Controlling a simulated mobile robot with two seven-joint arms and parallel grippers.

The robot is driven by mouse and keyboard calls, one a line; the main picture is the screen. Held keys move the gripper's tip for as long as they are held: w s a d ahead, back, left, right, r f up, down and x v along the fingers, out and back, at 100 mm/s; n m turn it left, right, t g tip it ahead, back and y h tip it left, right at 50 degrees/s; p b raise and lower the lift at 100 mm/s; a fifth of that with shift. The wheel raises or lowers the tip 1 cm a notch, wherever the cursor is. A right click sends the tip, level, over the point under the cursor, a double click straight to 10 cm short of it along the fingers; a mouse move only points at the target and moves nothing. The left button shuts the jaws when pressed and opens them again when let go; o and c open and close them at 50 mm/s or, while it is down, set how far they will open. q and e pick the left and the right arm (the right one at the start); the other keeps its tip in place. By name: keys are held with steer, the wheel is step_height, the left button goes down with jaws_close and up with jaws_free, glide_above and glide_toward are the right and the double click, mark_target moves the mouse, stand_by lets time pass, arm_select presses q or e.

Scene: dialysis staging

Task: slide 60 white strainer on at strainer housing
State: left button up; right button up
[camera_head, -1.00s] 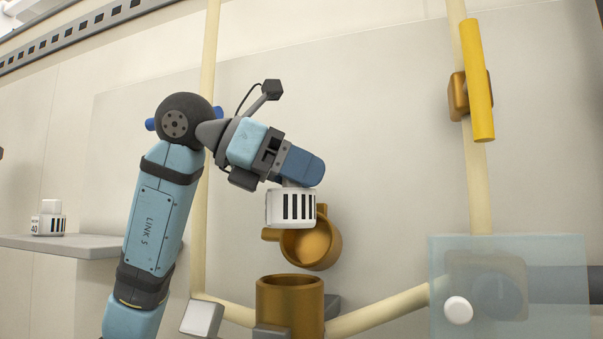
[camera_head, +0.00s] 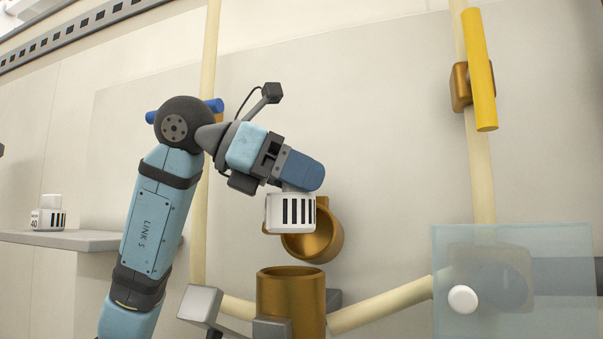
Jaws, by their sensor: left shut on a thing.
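The white strainer (camera_head: 290,213), with dark vertical slots, hangs upright under my left gripper (camera_head: 298,184). The gripper is shut on its top; the fingertips partly hide the hold. The strainer housing (camera_head: 291,303) is a bronze, open-topped cup below it on the pipe. The strainer is above the housing with a clear gap between them. A bronze round cap (camera_head: 318,240) stands tilted open behind the strainer, which hides part of it. My right gripper is not in view.
Another white strainer marked 40 (camera_head: 48,213) stands on a grey shelf (camera_head: 70,239) at left. A yellow lever (camera_head: 479,70) is on the right pipe. A translucent panel (camera_head: 560,245) with a white knob (camera_head: 463,299) is at lower right. A grey block (camera_head: 200,304) is beside the housing.

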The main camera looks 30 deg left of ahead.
mark_target(301, 207)
arm_select(q)
steer(key=shift+f+b, duration=1.2)
steer(key=shift+f, duration=0.75)
stand_by(0.4)
steer(key=shift+f+b, duration=2)
steer(key=shift+f, duration=0.85)
steer(key=o, duration=1)
steer(key=shift+s+d+r, duration=0.1)
steer(key=shift+s+r, duration=0.05)
